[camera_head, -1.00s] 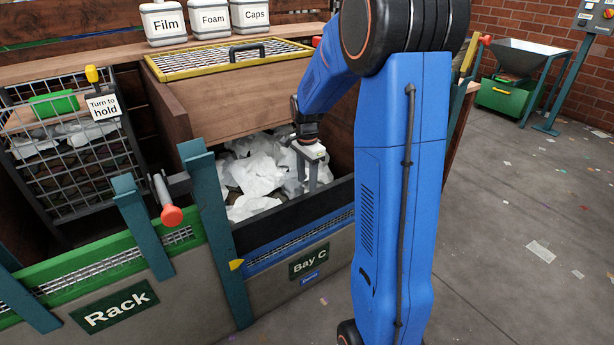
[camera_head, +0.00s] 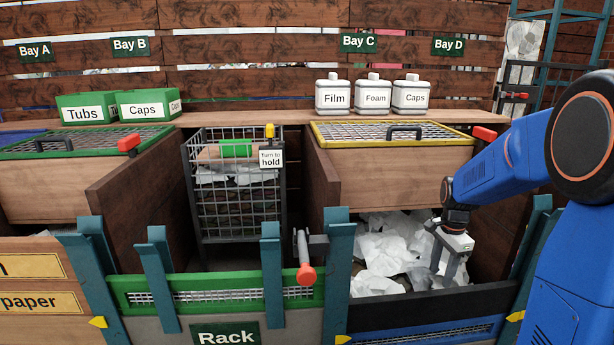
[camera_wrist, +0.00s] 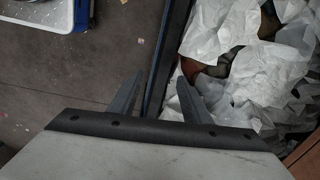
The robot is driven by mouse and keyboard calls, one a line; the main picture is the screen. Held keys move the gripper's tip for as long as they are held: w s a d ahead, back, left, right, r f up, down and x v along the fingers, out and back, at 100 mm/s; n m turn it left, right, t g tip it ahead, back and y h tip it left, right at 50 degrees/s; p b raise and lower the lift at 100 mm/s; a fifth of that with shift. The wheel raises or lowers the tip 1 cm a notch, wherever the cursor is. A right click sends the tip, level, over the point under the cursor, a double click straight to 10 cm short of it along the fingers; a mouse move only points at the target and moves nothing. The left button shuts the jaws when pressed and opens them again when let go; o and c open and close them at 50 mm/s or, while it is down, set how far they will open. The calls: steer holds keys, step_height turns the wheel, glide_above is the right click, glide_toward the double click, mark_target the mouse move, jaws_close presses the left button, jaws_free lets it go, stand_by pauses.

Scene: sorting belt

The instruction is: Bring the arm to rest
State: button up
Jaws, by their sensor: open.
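My gripper (camera_head: 447,262) is at the end of my blue arm, which reaches in from the right in the head view. It hangs in the mouth of the bay under the yellow-framed lid, over crumpled white film (camera_head: 385,250). In the wrist view my gripper (camera_wrist: 158,95) has its two grey fingers spread apart with nothing between them. The dark front edge of the bay (camera_wrist: 163,75) passes behind the fingers, with the film on its right. Whether the fingertips touch the film is unclear.
A wire cage rack (camera_head: 235,205) stands left of the bay. A red-ended lever (camera_head: 306,274) sticks out between them. Film, Foam and Caps canisters (camera_head: 372,97) stand on the shelf above. The bay's blue and black front wall (camera_head: 430,305) lies below my gripper. Grey floor (camera_wrist: 60,75) shows beyond it.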

steer(key=s+a+r+n+t, duration=0.1)
steer(key=s+a+r+n, duration=0.2)
steer(key=s, duration=0.6)
steer(key=s+a+r+n+t, duration=0.2)
steer(key=s+a+r+n, duration=0.1)
steer(key=s+a+n, duration=0.3)
steer(key=s+a+r+n+t, duration=0.1)
steer(key=s+a+r+n, duration=0.3)
steer(key=s, duration=0.9)
steer(key=a+n, duration=0.1)
steer(key=n, duration=0.2)
steer(key=shift+s+a+n+t, duration=0.2)
steer(key=shift+s+n+t, duration=0.1)
steer(key=shift+s, duration=0.1)
